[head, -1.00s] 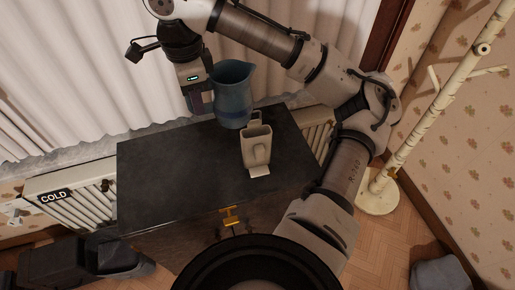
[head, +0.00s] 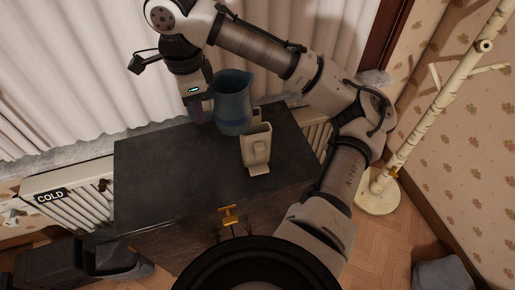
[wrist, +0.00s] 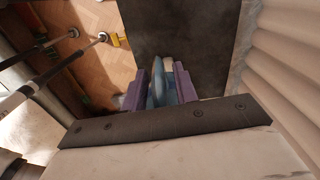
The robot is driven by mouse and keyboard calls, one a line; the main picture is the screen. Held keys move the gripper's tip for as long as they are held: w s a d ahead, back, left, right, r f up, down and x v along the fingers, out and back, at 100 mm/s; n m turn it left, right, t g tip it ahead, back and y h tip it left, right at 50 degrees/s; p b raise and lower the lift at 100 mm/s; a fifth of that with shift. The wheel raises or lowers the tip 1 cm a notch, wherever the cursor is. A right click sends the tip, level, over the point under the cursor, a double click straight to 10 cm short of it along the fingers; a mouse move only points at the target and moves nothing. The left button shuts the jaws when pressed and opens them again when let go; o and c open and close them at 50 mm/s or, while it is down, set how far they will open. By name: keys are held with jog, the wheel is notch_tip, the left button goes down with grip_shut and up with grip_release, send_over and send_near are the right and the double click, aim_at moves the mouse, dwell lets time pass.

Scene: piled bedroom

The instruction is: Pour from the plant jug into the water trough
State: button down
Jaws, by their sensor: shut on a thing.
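The plant jug (head: 233,105) is a blue pitcher, roughly upright with a slight lean and its mouth upward. My gripper (head: 203,110) is shut on its left side in the head view. In the wrist view the purple fingers of my gripper (wrist: 160,90) close on a blue part of the jug (wrist: 158,84). The water trough (head: 256,148) is a small grey-beige open vessel with a front lip, standing on the dark cabinet top. The jug is just behind and left of it, overlapping its back edge in the picture. I cannot see the jug's contents.
The dark cabinet top (head: 175,170) is otherwise bare. A curtain (head: 80,70) and a radiator (head: 70,198) are behind it. A pale coat stand (head: 420,115) rises at the right. A dark bin (head: 55,262) stands at the lower left.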

jog(key=shift+f, duration=0.7)
jog(key=shift+r, duration=0.2)
jog(key=shift+a+r+y+p, duration=0.1)
jog(key=shift+r+y+p, duration=0.55)
jog(key=shift+p, duration=0.1)
jog(key=shift+s+a+r+g+y, duration=0.1)
jog(key=shift+a+r+g+y, duration=0.05)
jog(key=shift+r+g+y, duration=0.25)
jog(key=shift+r, duration=0.15)
jog(key=shift+r+g+y, duration=0.4)
jog(key=shift+r+y, duration=0.55)
jog(key=shift+y, duration=0.1)
